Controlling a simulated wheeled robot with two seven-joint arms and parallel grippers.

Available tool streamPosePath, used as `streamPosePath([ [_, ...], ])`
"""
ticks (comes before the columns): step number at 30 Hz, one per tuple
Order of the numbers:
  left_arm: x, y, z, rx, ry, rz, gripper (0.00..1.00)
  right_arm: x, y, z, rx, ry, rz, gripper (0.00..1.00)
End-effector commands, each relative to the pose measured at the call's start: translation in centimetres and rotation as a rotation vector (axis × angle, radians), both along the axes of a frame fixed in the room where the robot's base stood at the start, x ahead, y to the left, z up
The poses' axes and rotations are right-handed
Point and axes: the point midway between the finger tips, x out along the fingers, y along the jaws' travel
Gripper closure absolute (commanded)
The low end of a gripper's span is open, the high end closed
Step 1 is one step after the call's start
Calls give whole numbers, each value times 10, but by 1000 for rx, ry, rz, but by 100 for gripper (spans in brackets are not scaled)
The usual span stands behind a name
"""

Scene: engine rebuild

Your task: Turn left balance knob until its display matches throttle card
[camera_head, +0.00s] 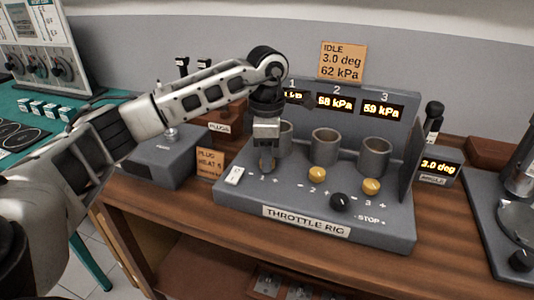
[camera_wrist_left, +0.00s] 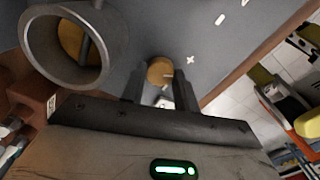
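The throttle rig (camera_head: 239,196) stands on the wooden bench. The throttle card (camera_head: 343,62) above it reads IDLE, 3.0 deg, 62 kPa. Display 1 (camera_head: 296,95) is partly hidden by my left arm and its number is unclear. Display 2 (camera_head: 335,103) reads 68 kPa and display 3 (camera_head: 382,110) reads 59 kPa. My left gripper (camera_head: 267,168) points down at the left balance knob. In the left wrist view the knob (camera_wrist_left: 160,70) is a round yellow-brown cap between my left fingertips (camera_wrist_left: 160,84), with no clear gap at its sides. My right gripper is out of view.
Yellow knobs 2 (camera_head: 318,174) and 3 (camera_head: 371,186) and a black stop knob (camera_head: 340,202) sit to the right. Metal cylinders (camera_head: 324,142) stand close behind the knobs. A small angle display (camera_head: 438,167) reads 3.0 deg. A grey box (camera_head: 163,158) stands at left.

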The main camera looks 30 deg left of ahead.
Motion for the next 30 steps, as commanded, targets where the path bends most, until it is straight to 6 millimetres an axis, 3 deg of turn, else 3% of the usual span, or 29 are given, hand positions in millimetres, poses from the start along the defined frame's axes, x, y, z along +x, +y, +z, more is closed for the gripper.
streamPosePath([
  [14, 0, 0, 1, -1, 1, 125, 92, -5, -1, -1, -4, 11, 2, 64],
  [30, 0, -1, 2, -1, -1, 611, 92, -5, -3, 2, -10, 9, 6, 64],
])
